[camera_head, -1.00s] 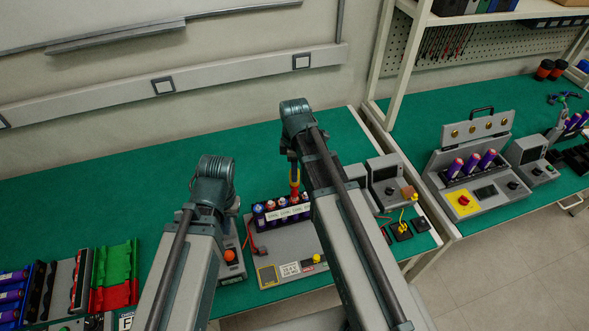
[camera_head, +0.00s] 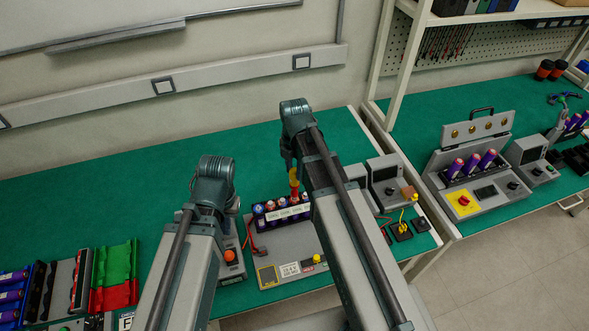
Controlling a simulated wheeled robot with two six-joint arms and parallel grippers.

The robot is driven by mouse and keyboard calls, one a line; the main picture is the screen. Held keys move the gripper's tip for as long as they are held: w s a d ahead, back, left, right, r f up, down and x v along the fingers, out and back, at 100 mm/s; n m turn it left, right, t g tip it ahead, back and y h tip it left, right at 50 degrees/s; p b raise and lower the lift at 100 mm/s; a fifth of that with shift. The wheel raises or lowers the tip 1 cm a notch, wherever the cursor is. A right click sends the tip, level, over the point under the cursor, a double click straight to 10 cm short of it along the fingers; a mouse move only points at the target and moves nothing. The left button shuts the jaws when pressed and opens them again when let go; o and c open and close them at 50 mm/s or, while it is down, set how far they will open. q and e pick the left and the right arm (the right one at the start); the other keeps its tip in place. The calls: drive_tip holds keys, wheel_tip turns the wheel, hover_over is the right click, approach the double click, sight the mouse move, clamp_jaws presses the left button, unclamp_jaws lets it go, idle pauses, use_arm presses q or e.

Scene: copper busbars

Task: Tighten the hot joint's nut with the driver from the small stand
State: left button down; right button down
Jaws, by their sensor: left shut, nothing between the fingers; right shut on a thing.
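My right gripper (camera_head: 290,163) is shut on the driver (camera_head: 294,183), which has a yellow and red handle. The driver stands upright over the right part of the row of cells with copper busbars (camera_head: 283,212) on the grey fixture (camera_head: 285,243). The driver's tip is too small to tell whether it touches a nut. My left gripper (camera_head: 232,207) is shut and empty, left of the fixture, and mostly hidden behind its own arm. I cannot tell which nut is the hot joint's. The small stand is not clearly seen.
Grey instrument boxes (camera_head: 384,180) and small black blocks with a yellow part (camera_head: 401,231) stand right of my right arm. A red and green tray (camera_head: 114,277) lies at the left. The back of the green bench (camera_head: 120,215) is clear.

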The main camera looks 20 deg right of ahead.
drive_tip(key=shift+f, duration=0.1)
drive_tip(key=shift+f+b, duration=0.8)
drive_tip(key=shift+b, duration=0.05)
drive_tip(key=shift+f, duration=0.2)
drive_tip(key=m, duration=0.6)
idle(0.3)
drive_tip(key=shift+m, duration=0.3)
drive_tip(key=m, duration=0.6)
drive_tip(key=shift+r, duration=0.2)
